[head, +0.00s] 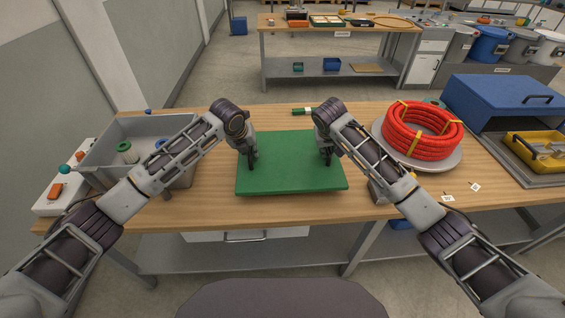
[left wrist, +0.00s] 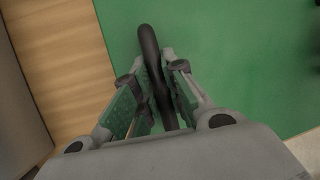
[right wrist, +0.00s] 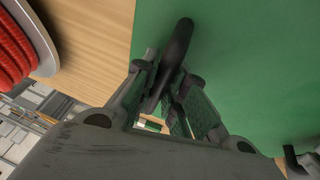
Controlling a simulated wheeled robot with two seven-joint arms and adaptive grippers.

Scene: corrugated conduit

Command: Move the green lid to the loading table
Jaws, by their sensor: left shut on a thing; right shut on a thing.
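The green lid (head: 290,175) is a flat rectangular plate over the middle of the near wooden table. It looks level; I cannot tell if it touches the tabletop. My left gripper (head: 250,160) is shut on the black handle (left wrist: 148,45) near its left side. My right gripper (head: 326,157) is shut on the black handle (right wrist: 180,42) near its right side. The wrist views show each handle between the fingers. I cannot tell which table is the loading table; a second wooden table (head: 345,33) stands at the back.
A grey bin (head: 185,175) with spools stands left of the lid, beside a white control box (head: 50,198). At right are a red hose coil (head: 425,140) on a round grey plate, a blue box (head: 500,105) and a yellow case (head: 540,148). A small green-and-white item (head: 304,111) lies behind the lid.

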